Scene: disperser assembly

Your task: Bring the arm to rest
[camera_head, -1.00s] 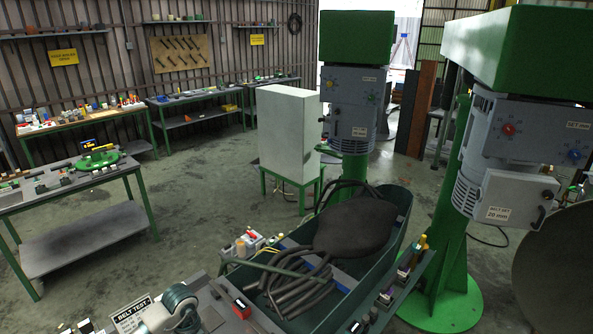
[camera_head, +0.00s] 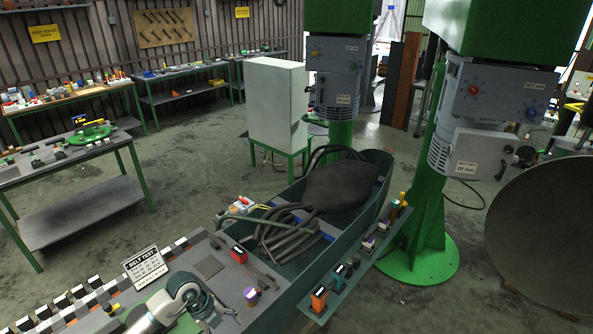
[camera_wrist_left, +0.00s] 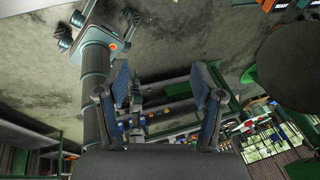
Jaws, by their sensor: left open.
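My left gripper (camera_wrist_left: 161,80) is in the left wrist view, with its two dark blue fingers spread wide apart. Nothing is held between them; floor and distant workbench parts show through the gap. My right gripper is not recognisable in either view.
The front workbench (camera_head: 210,265) carries a belt test sign (camera_head: 145,265) and several small blocks. Behind it stands a green trough (camera_head: 372,170) holding a dark bag and hoses. Green machines (camera_head: 430,190) and a large dark disc (camera_head: 545,235) stand right. Open floor (camera_head: 200,180) lies left of the trough.

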